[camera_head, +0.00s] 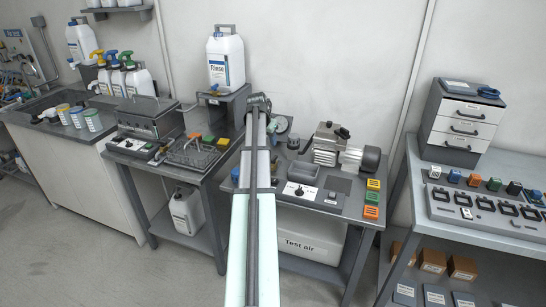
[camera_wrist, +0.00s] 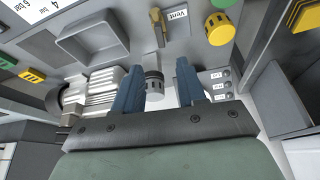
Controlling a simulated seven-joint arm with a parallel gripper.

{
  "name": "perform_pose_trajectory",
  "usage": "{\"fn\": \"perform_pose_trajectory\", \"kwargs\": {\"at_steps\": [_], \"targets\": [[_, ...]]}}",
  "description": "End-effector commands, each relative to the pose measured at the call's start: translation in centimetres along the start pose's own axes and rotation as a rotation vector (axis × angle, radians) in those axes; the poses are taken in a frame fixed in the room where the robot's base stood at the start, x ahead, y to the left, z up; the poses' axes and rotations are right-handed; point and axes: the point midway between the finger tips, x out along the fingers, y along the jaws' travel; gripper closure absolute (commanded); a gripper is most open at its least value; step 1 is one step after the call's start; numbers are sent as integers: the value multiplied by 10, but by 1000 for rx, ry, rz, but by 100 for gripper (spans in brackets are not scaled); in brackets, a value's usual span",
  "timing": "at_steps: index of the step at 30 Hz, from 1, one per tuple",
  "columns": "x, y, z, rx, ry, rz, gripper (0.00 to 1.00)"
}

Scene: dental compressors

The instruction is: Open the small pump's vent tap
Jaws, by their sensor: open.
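The small pump shows as a silver finned body (camera_head: 328,145) on the middle bench, and its fins (camera_wrist: 95,92) are at the left in the wrist view. The vent tap is a brass lever (camera_wrist: 157,24) at the top of the wrist view, beside a white "Vent" label (camera_wrist: 176,14). My gripper (camera_wrist: 158,64) is open, with two blue fingers pointing toward the panel. The brass lever lies beyond the fingertips, apart from them. A dark-banded grey cylinder (camera_wrist: 153,84) shows between the fingers. In the head view my arm hides the tap area.
A grey tray (camera_wrist: 90,37) is left of the tap in the wrist view. Yellow, green and orange blocks (camera_head: 372,198) line the bench's right edge. A Rinse jug (camera_head: 226,62) stands behind my arm.

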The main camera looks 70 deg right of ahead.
Motion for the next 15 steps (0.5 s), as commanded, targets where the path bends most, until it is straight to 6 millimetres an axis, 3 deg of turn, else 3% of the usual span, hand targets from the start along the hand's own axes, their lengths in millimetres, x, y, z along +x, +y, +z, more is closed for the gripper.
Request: {"fn": "perform_pose_trajectory", "kwargs": {"at_steps": [15], "targets": [[88, 0, 0, -1, -3, 0, 60]]}}
